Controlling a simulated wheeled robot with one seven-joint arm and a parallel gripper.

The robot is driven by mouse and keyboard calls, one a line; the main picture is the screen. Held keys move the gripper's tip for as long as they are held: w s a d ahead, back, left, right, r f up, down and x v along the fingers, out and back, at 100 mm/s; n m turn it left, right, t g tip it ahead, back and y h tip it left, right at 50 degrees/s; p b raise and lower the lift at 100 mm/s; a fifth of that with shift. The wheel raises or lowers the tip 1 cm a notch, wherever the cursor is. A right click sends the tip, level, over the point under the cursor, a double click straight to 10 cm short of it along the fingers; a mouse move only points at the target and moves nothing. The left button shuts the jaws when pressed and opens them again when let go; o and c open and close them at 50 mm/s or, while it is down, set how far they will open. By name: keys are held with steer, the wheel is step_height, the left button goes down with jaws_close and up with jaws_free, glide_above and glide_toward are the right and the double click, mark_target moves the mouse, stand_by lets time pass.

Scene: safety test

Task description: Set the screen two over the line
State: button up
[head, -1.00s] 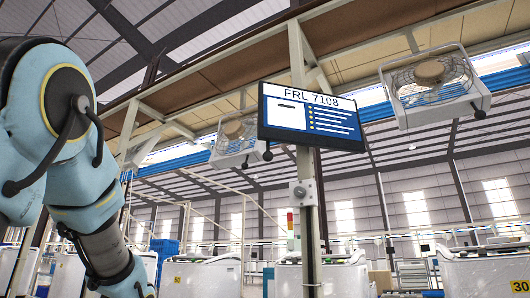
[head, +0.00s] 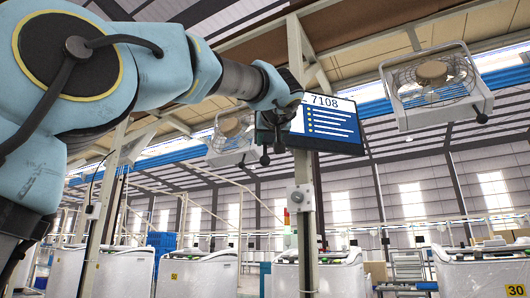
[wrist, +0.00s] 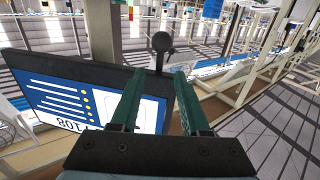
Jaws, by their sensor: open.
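The screen (head: 333,124) hangs on a grey post over the line, its display reading "7108" with its left part hidden behind my arm. In the wrist view the screen (wrist: 70,95) appears upside down, left of my fingers. My gripper (head: 272,132) is at the screen's left edge in the head view. In the wrist view my gripper (wrist: 159,75) has its two green fingers apart. A dark ball-ended knob (wrist: 161,45) at the screen's edge shows between and beyond the fingertips. I cannot tell whether the fingers touch it.
The post (head: 304,220) carries a small grey box. A caged fan (head: 436,85) hangs at right, and another fan (head: 232,138) hangs behind my wrist. Beams run overhead. White machines (head: 195,272) line the floor below.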

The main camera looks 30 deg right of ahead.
mark_target(265, 153)
steer(key=p+x, duration=0.5)
steer(key=x, duration=0.3)
steer(key=shift+w+d+r, duration=0.1)
steer(key=shift+w+d, duration=0.05)
steer(key=shift+w, duration=0.15)
steer(key=shift+w+d, duration=0.15)
steer(key=shift+w, duration=0.35)
jaws_close()
steer(key=shift+f, duration=0.25)
stand_by(0.3)
